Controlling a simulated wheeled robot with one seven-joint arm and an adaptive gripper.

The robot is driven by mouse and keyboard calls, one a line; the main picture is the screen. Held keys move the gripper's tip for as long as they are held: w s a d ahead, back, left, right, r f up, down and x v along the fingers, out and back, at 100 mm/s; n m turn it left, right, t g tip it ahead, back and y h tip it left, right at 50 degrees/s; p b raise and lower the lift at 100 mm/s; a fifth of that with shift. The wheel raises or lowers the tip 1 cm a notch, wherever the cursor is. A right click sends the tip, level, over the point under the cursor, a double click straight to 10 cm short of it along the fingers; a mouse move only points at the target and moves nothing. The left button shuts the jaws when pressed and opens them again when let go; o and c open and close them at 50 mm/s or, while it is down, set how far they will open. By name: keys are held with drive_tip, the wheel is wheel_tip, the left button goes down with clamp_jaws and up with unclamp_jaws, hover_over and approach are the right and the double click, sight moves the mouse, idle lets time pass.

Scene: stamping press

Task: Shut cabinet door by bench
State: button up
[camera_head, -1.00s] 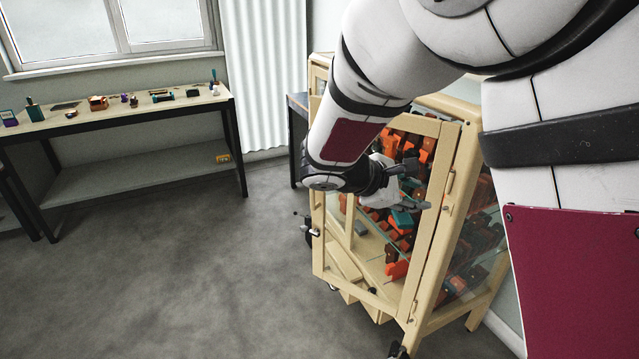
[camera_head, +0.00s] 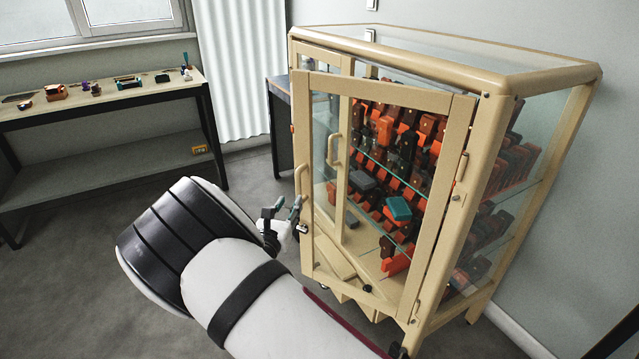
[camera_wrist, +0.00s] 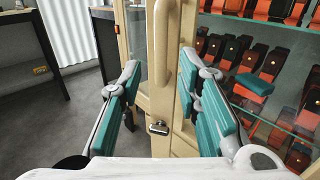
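The cabinet (camera_head: 495,130) is a cream-framed glass case. Its near door (camera_head: 455,150) is hinged at the right and stands ajar, its free edge swung out in front of the other door (camera_head: 347,120). The near door's handle (camera_head: 302,180) is at that free edge. My gripper (camera_head: 283,212) is just left of this edge. In the wrist view my gripper (camera_wrist: 160,100) is open, its teal pads on either side of the door's edge, handle (camera_wrist: 163,40) and dark latch (camera_wrist: 158,128). I cannot tell whether either pad touches the door.
Orange, brown and teal parts (camera_head: 400,135) fill the cabinet's shelves. A bench (camera_head: 100,105) with small items stands at the left under the window. A dark table (camera_head: 280,120) is behind the cabinet. The grey floor (camera_head: 100,230) at the left is clear.

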sight(297, 190)
drive_tip(key=w+b, duration=0.1)
drive_tip(key=w, duration=0.1)
drive_tip(key=w+b, duration=0.1)
drive_tip(key=w, duration=0.1)
drive_tip(key=w+d+b, duration=0.1)
drive_tip(key=w, duration=0.1)
drive_tip(key=shift+w, duration=0.4)
drive_tip(key=shift+w+d, duration=0.1)
drive_tip(key=shift+w, duration=0.1)
drive_tip(key=shift+c, duration=0.8)
clamp_jaws()
drive_tip(key=shift+w+d+r+b, duration=0.1)
drive_tip(key=shift+w+d+b, duration=0.65)
drive_tip(key=shift+w, duration=0.7)
drive_tip(key=shift+w+d+b, duration=0.6)
drive_tip(key=shift+w+d, duration=0.3)
drive_tip(key=shift+w, duration=0.5)
drive_tip(key=shift+w+d+r+b, duration=0.1)
drive_tip(key=shift+w+d+b, duration=0.65)
drive_tip(key=shift+w, duration=0.7)
drive_tip(key=shift+d, duration=0.1)
drive_tip(key=w+d+b, duration=0.3)
drive_tip(key=w+d, duration=0.3)
drive_tip(key=w, duration=0.1)
drive_tip(key=shift+d+f, duration=0.2)
drive_tip(key=shift+d, duration=0.05)
drive_tip(key=shift+w+d, duration=0.1)
drive_tip(key=shift+w, duration=0.1)
